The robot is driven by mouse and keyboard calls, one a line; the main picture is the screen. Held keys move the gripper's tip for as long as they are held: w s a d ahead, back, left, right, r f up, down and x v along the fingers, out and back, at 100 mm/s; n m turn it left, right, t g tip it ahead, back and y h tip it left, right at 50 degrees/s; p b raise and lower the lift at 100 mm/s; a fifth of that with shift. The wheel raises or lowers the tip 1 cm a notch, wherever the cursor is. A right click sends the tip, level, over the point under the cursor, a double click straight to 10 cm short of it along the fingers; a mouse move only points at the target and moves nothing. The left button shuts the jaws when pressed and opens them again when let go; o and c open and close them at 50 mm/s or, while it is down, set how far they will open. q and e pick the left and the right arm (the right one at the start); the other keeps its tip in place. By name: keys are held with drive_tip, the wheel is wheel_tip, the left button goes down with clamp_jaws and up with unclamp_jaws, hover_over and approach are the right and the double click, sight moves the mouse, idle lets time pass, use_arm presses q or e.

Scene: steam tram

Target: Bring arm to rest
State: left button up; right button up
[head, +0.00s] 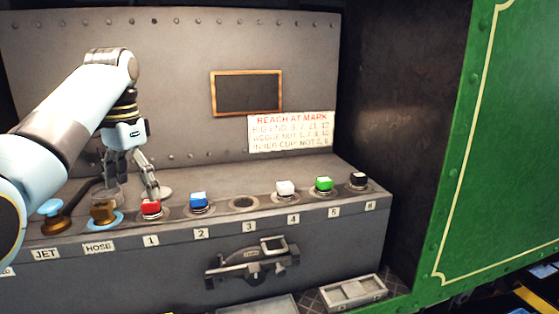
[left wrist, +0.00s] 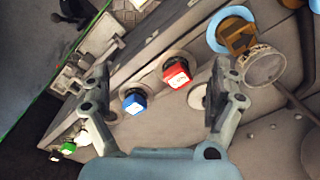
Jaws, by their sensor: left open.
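My left gripper (head: 132,188) is open and hangs with its fingers down over the left part of the grey bench (head: 215,172). Nothing shows between its fingers. In the head view its right fingertip is close behind the red block (head: 151,208) at label 1; I cannot tell whether they touch. In the left wrist view the open fingers of the left gripper (left wrist: 162,68) frame the red block (left wrist: 176,73) and the blue block (left wrist: 134,101), which lie beyond them. My right gripper is not in view.
Blue (head: 198,200), white (head: 286,188), green (head: 323,184) and black (head: 358,180) blocks stand along the front edge. Position 3 is an empty round seat (head: 243,203). Brass fittings stand at JET (head: 54,222) and HOSE (head: 103,214). A metal bracket (head: 252,262) juts from the front.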

use_arm(q)
drive_tip(key=s+f+n+t, duration=0.1)
drive_tip(key=s+f+n, duration=0.1)
drive_tip(key=s+f, duration=1.25)
drive_tip(key=s+d+r+n+t, duration=0.1)
drive_tip(key=s+n+t, duration=0.1)
drive_tip(key=s, duration=2.1)
wheel_tip(320, 180, down, 38)
drive_tip(key=s+a+b, duration=0.2)
drive_tip(key=b, duration=1.1)
drive_tip(key=s+f+b, duration=0.3)
drive_tip(key=s+f, duration=0.3)
drive_tip(key=f, duration=0.3)
drive_tip(key=s+a+f+g+b, duration=0.1)
drive_tip(key=s+f+b, duration=0.3)
drive_tip(key=f, duration=0.6)
drive_tip(key=s+f+n+g+b, duration=0.1)
drive_tip(key=s+f+b, duration=0.3)
drive_tip(key=s+f, duration=0.5)
drive_tip(key=shift+a+f+y, duration=0.2)
drive_tip(key=shift+y, duration=0.1)
use_arm(e)
wheel_tip(320, 180, down, 24)
drive_tip(key=s, duration=0.1)
drive_tip(key=shift+s+d+f, duration=0.15)
drive_tip(key=shift+d+f, duration=0.05)
drive_tip(key=shift+f, duration=0.05)
